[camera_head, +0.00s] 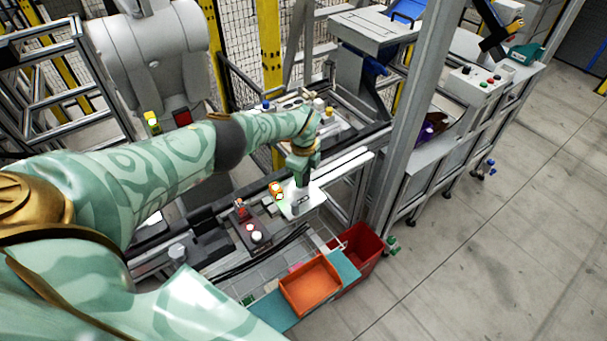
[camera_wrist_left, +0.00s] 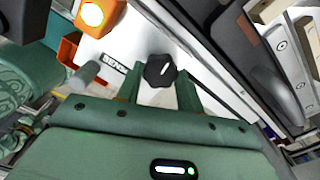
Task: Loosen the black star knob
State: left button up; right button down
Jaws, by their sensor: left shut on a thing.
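The black star knob (camera_wrist_left: 160,70) shows in the left wrist view, with a white mark on its face, at a white plate (camera_wrist_left: 105,50) that bears a partly readable black label. My left gripper (camera_wrist_left: 159,92) has one green finger on each side of the knob and is shut on it. In the head view my left gripper (camera_head: 301,180) points down at the white plate (camera_head: 310,203), and the knob is hidden there. My right gripper is not in view.
A lit orange lamp (camera_wrist_left: 91,14) sits close beside the plate. An orange tray (camera_head: 310,284) and a red bin (camera_head: 362,247) stand in front. A grey post (camera_head: 412,110) rises to the right. The floor (camera_head: 470,250) at the right is mostly clear.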

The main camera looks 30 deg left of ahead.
pick_arm(q)
jog(key=shift+a, duration=0.1)
jog(key=o, duration=1)
notch_tip(320, 180, up, 8)
jog(key=p, duration=0.4)
jog(key=shift+p, duration=0.4)
notch_tip(320, 180, up, 8)
jog(key=p, duration=0.1)
jog(key=shift+r, duration=0.2)
